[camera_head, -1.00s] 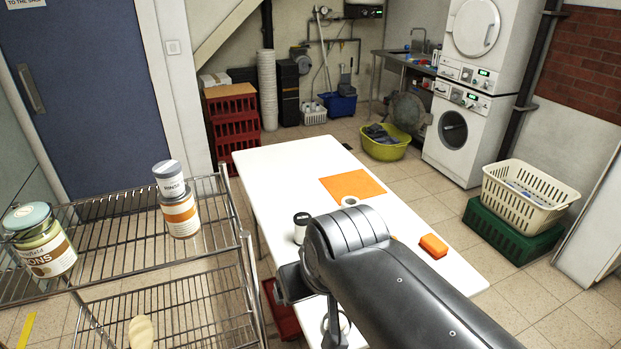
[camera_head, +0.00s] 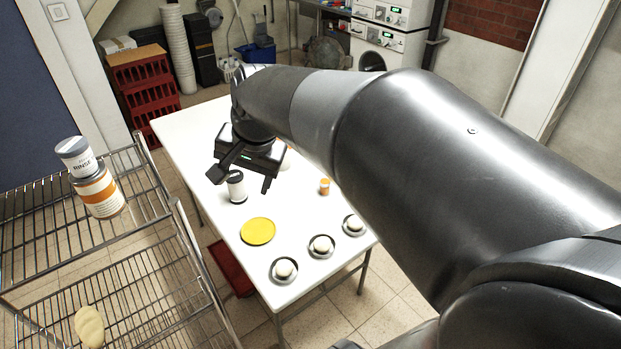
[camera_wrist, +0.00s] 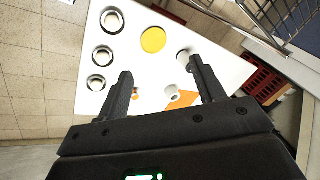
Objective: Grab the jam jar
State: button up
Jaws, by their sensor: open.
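A small white jar with a dark lid (camera_head: 236,187) stands upright on the white table (camera_head: 188,130); a white jar beside the right finger in the wrist view (camera_wrist: 183,57) looks like the same one. A smaller orange jar (camera_head: 325,187) stands to its right; it appears near the left finger in the wrist view (camera_wrist: 135,94). No readable label shows which is the jam jar. My gripper (camera_head: 241,181) is open and empty above the table, close to the dark-lidded jar; both fingers show in the wrist view (camera_wrist: 161,71).
A yellow plate (camera_head: 258,231) and three dark-rimmed dishes with pale round contents (camera_head: 284,270) occupy the table's near end. A wire rack (camera_head: 150,200) with stacked tins (camera_head: 98,194) stands left. Red crates (camera_head: 140,75) stand behind. A white item is partly hidden behind my gripper.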

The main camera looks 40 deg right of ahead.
jog(key=w+d+f+m, duration=0.2)
jog(key=w+d+m, duration=0.4)
jog(key=w, duration=0.1)
jog(key=m+g+h, duration=0.1)
jog(key=m+g, duration=0.3)
jog(key=m, duration=1.7)
send_over(325, 181)
notch_tip(325, 181, down, 23)
jog(key=shift+a+f, duration=0.1)
jog(key=shift+a, duration=0.05)
jog(key=shift+d+f, duration=0.25)
jog(key=shift+f, duration=0.3)
jog(key=f, duration=1)
jog(key=shift+a+f, duration=0.1)
jog(key=shift+a, duration=0.1)
jog(key=shift+c, duration=0.2)
jog(key=c, duration=1.1)
